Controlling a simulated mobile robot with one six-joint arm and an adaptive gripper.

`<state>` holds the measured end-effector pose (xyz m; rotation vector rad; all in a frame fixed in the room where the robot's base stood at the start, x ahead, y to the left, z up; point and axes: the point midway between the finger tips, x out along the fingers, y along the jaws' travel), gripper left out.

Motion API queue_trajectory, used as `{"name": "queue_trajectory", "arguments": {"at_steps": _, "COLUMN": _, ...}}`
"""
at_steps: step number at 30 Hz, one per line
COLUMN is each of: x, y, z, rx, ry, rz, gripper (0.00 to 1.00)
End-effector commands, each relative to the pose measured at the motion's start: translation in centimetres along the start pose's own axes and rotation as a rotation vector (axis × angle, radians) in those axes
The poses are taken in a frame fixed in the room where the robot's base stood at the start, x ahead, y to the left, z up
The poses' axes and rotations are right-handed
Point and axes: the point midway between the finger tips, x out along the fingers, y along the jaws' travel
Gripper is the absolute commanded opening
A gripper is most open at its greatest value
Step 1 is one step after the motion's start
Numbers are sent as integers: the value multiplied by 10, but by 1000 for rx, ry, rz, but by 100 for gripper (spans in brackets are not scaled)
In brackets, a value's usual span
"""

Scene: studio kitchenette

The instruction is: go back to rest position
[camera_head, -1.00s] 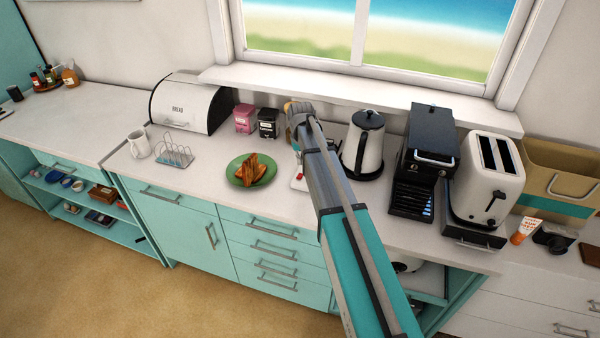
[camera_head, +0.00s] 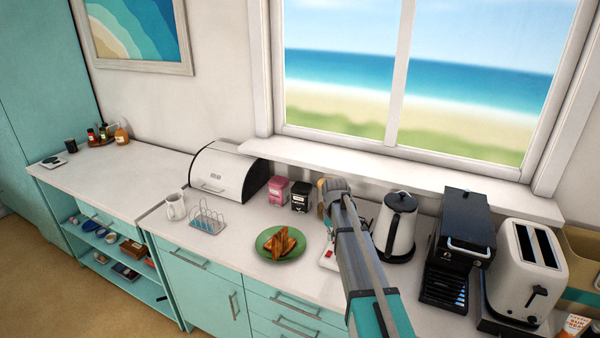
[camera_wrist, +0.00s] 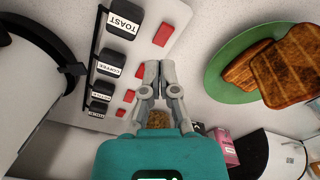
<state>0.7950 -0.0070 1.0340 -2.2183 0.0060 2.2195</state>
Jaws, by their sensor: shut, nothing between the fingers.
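My gripper (camera_wrist: 158,85) is shut and empty in the wrist view, its two grey fingers meeting at the tips. I cannot tell the exact height of the fingers above the board. In the head view my teal and grey arm reaches out over the counter (camera_head: 255,217), between the toast plate and the kettle, and hides most of the board (camera_head: 328,258); the fingers are hard to make out there.
A green plate (camera_head: 262,247) of toast (camera_head: 283,243) lies left of my arm. A kettle (camera_head: 394,225), coffee machine (camera_head: 465,230) and toaster (camera_head: 532,255) stand to the right. A bread bin (camera_head: 230,172), two tins, a toast rack (camera_head: 208,218) and mug (camera_head: 176,206) are left. The far-left counter is mostly clear.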

Motion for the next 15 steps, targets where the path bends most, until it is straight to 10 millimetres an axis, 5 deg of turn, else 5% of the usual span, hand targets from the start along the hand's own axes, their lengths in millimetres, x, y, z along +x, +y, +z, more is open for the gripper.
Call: {"name": "queue_trajectory", "arguments": {"at_steps": 15, "x": 1, "y": -4, "z": 163, "rx": -3, "ry": 0, "rz": 1, "gripper": 0}}
